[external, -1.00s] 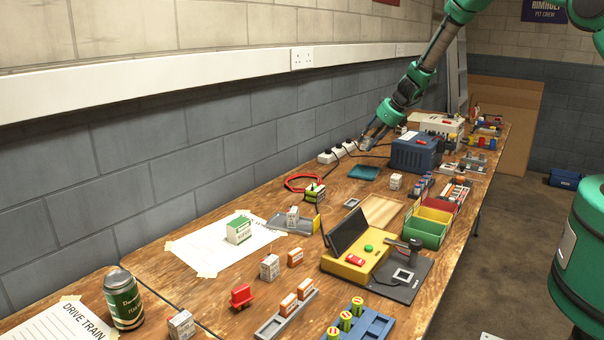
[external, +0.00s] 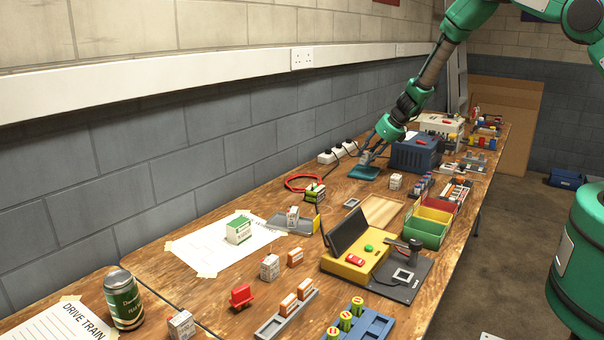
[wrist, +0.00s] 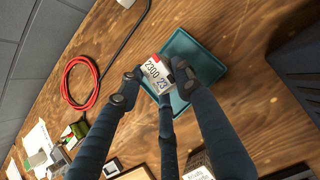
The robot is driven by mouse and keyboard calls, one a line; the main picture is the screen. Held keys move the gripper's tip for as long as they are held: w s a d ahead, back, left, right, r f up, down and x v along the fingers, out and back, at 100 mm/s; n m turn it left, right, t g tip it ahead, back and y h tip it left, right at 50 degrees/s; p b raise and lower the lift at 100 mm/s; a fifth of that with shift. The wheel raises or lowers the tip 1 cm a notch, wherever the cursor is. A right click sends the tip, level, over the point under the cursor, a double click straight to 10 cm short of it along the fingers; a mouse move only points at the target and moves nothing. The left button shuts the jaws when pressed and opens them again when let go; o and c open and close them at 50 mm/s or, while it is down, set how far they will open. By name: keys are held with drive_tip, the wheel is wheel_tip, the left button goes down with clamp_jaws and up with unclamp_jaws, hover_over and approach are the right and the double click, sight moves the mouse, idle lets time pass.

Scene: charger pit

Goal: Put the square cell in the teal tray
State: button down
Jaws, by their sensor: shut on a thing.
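The teal tray (wrist: 207,64) lies flat on the wooden table. It also shows in the external view (external: 360,174) near the wall, left of the dark blue box. My gripper (wrist: 157,80) is shut on the square cell (wrist: 155,68), a small white block marked with dark digits and an orange-red edge. In the wrist view the cell overlaps the tray's upper left part. I cannot tell whether it touches the tray floor. In the external view my gripper (external: 369,160) points down at the tray, and the cell is too small to make out there.
A red cable loop (wrist: 80,82) lies left of the tray, and a black cable runs close by. A dark blue box (external: 415,154) stands right of the tray. A white cell (external: 395,182) stands in front of it. Bare table surrounds the tray.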

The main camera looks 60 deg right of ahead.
idle(0.3)
drive_tip(key=shift+f+b, duration=0.55)
drive_tip(key=shift+f, duration=1.3)
drive_tip(key=shift+f, duration=0.15)
drive_tip(key=c, duration=1.5)
unclamp_jaws()
drive_tip(key=shift+r, duration=0.3)
drive_tip(key=shift+p+v, duration=0.8)
drive_tip(key=shift+v, duration=5.05)
